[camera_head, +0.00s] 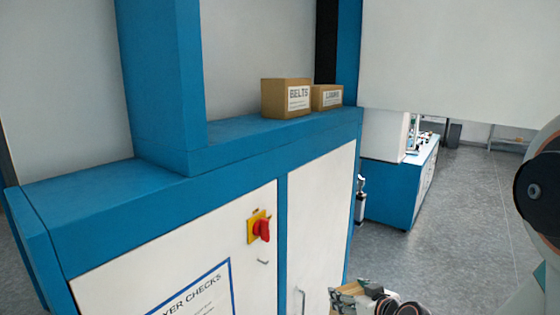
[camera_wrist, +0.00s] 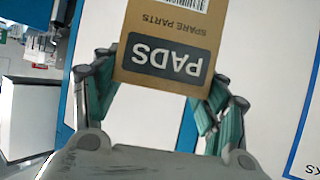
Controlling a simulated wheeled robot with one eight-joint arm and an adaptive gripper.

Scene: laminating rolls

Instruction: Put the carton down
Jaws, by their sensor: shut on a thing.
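A brown carton (camera_wrist: 168,55) labelled PADS and SPARE PARTS fills the upper middle of the wrist view, its print upside down. My gripper (camera_wrist: 160,92) is shut on it, with green-padded fingers on either side. In the head view my gripper (camera_head: 372,302) is at the bottom edge, in front of the white cabinet doors and below the blue ledge (camera_head: 240,146). Only a small tan part of the carton (camera_head: 345,287) shows there. The rest is cut off or hidden.
A BELTS carton (camera_head: 286,98) and a smaller carton (camera_head: 327,97) beside it stand at the ledge's right part. The ledge left of them is clear. A red switch (camera_head: 262,229) sticks out from the cabinet. Open floor (camera_head: 470,190) lies to the right.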

